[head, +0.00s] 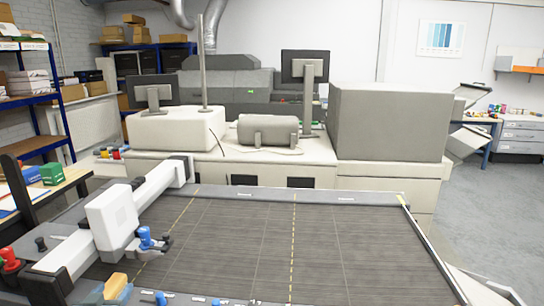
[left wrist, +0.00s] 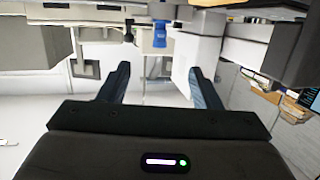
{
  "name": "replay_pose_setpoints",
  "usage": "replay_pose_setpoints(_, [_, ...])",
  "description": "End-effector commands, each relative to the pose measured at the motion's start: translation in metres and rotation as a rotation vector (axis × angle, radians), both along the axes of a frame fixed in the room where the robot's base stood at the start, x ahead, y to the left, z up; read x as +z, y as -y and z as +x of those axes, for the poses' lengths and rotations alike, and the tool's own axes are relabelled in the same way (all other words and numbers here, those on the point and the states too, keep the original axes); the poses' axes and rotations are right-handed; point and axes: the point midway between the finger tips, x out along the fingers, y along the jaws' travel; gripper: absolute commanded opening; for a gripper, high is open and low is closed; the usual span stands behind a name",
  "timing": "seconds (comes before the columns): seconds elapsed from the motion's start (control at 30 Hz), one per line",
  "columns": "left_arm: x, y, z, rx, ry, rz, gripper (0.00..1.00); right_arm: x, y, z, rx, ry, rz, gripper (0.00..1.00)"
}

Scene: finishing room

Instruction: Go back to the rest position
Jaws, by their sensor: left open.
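My left gripper (left wrist: 158,72) shows in the left wrist view, which looks upside down. Its two dark fingers stand wide apart with nothing between them. A blue knob (left wrist: 160,36) shows beyond the fingertips, and I see no contact with it. In the head view a blue knob (head: 146,238) sits on the white carriage (head: 112,219) of a long beam at the left. I cannot make out the left gripper clearly in the head view. My right gripper is in neither view.
A dark flatbed table (head: 320,240) with yellow dashed lines spreads ahead, its surface mostly bare. A yellow-orange block (head: 115,286) lies at its front left. A red knob (head: 10,260) stands at the left edge. Machines with a grey cabinet (head: 390,122) stand behind. Open floor lies right.

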Motion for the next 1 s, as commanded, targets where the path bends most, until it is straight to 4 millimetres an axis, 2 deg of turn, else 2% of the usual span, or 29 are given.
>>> replay_pose_setpoints(0.17, [-0.029,0.014,-0.024,0.015,-0.097,0.006,0.58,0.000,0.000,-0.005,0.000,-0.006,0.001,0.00])
replay_pose_setpoints(0.37, [-0.067,0.035,-0.064,0.027,-0.251,0.019,0.58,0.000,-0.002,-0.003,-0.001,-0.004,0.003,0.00])
replay_pose_setpoints(0.57, [-0.109,0.064,-0.128,0.024,-0.470,0.036,0.58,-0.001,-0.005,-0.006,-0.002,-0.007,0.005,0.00])
replay_pose_setpoints(0.7, [-0.133,0.086,-0.180,0.003,-0.641,0.045,0.58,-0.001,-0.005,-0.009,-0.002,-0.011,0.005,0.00])
replay_pose_setpoints(1.0, [-0.154,0.119,-0.272,-0.065,-0.917,0.051,0.58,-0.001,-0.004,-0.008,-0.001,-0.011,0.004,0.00])
